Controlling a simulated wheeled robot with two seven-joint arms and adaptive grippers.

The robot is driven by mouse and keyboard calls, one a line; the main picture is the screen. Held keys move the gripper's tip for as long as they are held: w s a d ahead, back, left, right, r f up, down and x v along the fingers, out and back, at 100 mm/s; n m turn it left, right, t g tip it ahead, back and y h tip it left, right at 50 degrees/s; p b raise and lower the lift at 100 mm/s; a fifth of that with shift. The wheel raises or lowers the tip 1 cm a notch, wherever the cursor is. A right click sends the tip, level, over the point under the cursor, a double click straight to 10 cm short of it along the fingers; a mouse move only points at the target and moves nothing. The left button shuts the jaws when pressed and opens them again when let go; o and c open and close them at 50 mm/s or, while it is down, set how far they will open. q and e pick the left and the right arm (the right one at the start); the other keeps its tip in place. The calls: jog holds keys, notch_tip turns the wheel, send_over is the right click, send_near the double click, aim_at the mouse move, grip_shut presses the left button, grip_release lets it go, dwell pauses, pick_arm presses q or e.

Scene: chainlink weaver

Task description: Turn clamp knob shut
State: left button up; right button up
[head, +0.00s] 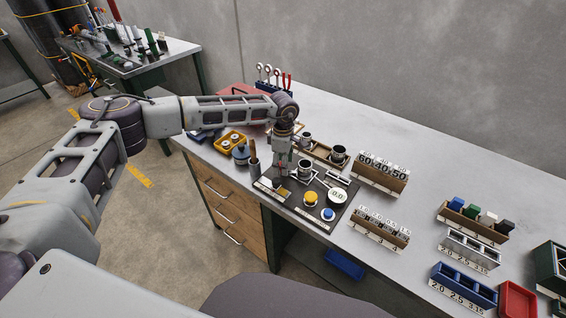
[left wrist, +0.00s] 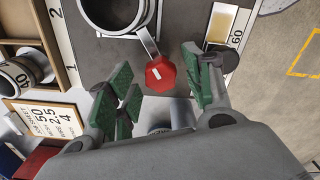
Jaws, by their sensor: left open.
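The clamp knob is a red octagonal knob (left wrist: 161,74) with a white mark, on a pale arm beside a round metal-rimmed part (left wrist: 118,12) in the left wrist view. My left gripper (left wrist: 158,88) is open, with its green-padded fingers on either side of the knob. A gap shows between the knob and the pads on both sides. In the head view my left gripper (head: 281,172) points down over the left part of the dark station plate (head: 318,220). There the knob is mostly hidden by the gripper. My right gripper is not in view.
A number card (left wrist: 45,117) lies near the gripper. Numbered racks (head: 380,174) stand to the right. A yellow tray (head: 230,141) and blue pot (head: 240,154) are left.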

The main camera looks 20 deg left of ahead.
pick_arm(q)
notch_tip(320, 180, up, 12)
dwell(0.9)
dwell(0.4)
